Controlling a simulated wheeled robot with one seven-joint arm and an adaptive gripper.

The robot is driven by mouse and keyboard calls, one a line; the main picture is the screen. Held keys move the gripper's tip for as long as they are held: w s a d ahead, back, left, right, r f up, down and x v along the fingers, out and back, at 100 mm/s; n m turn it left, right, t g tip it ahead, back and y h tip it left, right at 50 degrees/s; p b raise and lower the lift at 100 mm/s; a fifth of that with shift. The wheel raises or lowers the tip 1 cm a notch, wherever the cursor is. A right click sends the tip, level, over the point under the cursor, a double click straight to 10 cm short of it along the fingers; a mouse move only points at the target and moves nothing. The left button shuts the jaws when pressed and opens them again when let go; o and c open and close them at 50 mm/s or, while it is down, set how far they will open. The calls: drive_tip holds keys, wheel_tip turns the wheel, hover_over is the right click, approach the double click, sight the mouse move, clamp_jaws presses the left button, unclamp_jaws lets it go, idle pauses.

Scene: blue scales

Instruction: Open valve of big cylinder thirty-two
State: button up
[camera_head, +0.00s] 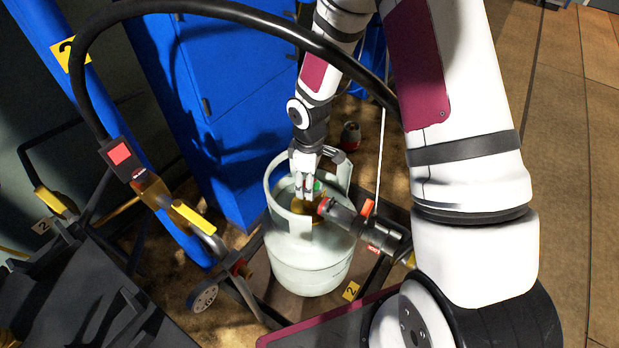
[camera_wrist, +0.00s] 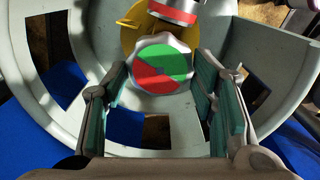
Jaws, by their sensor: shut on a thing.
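The big pale grey-green cylinder (camera_head: 312,265) stands upright on the dark platform of a scale. Its open collar surrounds the valve, and it also fills much of the wrist view (camera_wrist: 255,75). The valve knob (camera_wrist: 163,67) has a scalloped rim and a face split into green and red. My gripper (camera_head: 308,187) reaches down inside the collar. A brass-yellow valve body (camera_wrist: 133,25) shows behind the knob. I see no number on the cylinder.
A black filling head with a red end (camera_head: 345,215) meets the valve from the right. A black hose (camera_head: 250,20) arches over the cylinder. Blue cabinets (camera_head: 225,90) stand close behind. A yellow tag reading 2 (camera_head: 351,290) is at the platform's front. Open floor (camera_head: 590,130) lies right.

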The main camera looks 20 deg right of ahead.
drive_tip(key=shift+n+p, duration=0.4)
drive_tip(key=shift+n, duration=0.7)
drive_tip(key=o, duration=1.1)
drive_tip(key=shift+o, duration=0.2)
drive_tip(key=shift+r, duration=0.1)
wheel_tip(320, 180, up, 12)
